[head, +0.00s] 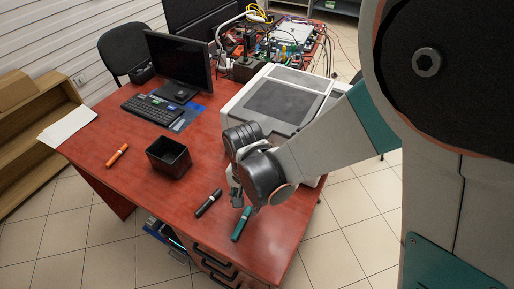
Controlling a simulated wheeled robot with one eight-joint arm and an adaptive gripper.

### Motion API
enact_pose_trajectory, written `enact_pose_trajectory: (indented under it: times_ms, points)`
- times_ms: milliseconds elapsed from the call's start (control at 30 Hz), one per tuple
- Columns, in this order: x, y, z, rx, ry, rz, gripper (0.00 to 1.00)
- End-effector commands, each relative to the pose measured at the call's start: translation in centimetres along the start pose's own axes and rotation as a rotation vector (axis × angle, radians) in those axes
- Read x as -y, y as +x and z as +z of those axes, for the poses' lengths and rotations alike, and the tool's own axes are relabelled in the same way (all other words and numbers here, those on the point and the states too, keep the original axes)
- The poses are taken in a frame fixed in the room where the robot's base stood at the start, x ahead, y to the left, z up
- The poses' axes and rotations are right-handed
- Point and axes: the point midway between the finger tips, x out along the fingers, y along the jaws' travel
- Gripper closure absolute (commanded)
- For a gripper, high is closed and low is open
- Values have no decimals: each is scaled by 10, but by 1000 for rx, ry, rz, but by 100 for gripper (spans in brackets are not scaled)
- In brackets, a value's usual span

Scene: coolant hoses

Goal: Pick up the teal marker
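The teal marker (241,224) lies on the red-brown desk near its front right edge. My gripper (239,200) is just above and slightly left of the marker's upper end. My gripper's fingers are small and partly hidden by its own wrist, so I cannot tell if they are open or shut, or whether they touch the marker. A black marker (208,203) lies on the desk just left of my gripper.
A black square cup (168,158) stands left of the black marker. An orange marker (118,155) lies at the far left. A white printer-like machine (277,103) stands behind my arm. A monitor (179,62) and keyboard (152,108) are at the back. The desk's front edge is close to the teal marker.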

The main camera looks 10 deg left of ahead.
Motion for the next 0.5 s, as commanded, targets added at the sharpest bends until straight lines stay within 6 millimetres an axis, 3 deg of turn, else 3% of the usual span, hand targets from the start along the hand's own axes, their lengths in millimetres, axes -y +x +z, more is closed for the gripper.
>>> enact_pose_trajectory:
  times_ms: [167,500]
  points:
    - [1,9,0,0,0,0,61]
    - [5,54,2,0,0,0,61]
